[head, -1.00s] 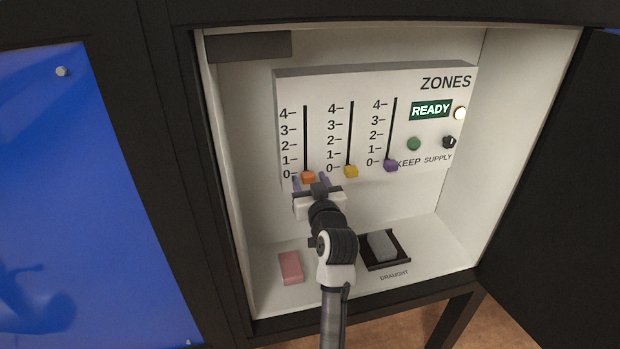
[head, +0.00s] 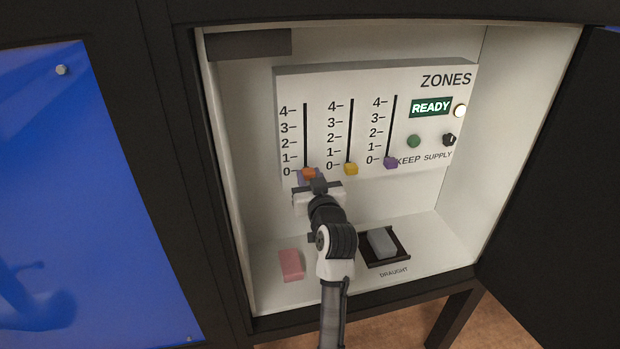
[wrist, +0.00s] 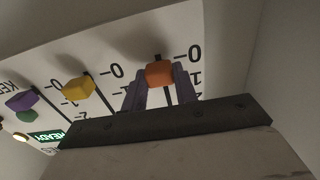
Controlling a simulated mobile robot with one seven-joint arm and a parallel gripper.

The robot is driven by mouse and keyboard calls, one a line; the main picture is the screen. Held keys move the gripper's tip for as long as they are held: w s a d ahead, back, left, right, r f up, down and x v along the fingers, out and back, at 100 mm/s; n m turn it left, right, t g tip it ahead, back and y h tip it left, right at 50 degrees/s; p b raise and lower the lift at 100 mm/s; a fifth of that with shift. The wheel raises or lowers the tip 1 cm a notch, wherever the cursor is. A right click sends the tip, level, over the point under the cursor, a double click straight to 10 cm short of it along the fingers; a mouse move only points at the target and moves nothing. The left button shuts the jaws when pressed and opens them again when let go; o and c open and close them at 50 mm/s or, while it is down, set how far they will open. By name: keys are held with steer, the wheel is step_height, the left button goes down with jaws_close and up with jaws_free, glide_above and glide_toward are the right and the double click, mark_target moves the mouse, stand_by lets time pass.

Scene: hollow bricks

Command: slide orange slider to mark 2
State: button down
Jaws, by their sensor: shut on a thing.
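The orange slider (head: 308,173) is at the bottom of the leftmost slot, by mark 0. It also shows in the wrist view (wrist: 159,73), between my two purple fingers. My gripper (head: 309,177) is shut on the orange slider, with one finger on each side of it. The leftmost scale (head: 288,141) runs from 0 at the bottom to 4 at the top, and its mark 2 is clear of my arm in the head view.
A yellow slider (head: 351,169) and a purple slider (head: 391,162) sit at 0 to the right. The panel (head: 440,130) has a lit READY display (head: 431,107), a green button (head: 414,141) and a dark knob (head: 449,140). A pink block (head: 291,265) lies on the cabinet floor.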

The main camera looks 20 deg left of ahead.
mark_target(305, 140)
step_height(305, 140, up, 8)
steer(key=p, duration=0.4)
steer(key=shift+f, duration=0.1)
steer(key=c, duration=1.1)
jaws_free()
steer(key=shift+b+v, duration=1.8)
steer(key=shift+v, duration=5.15)
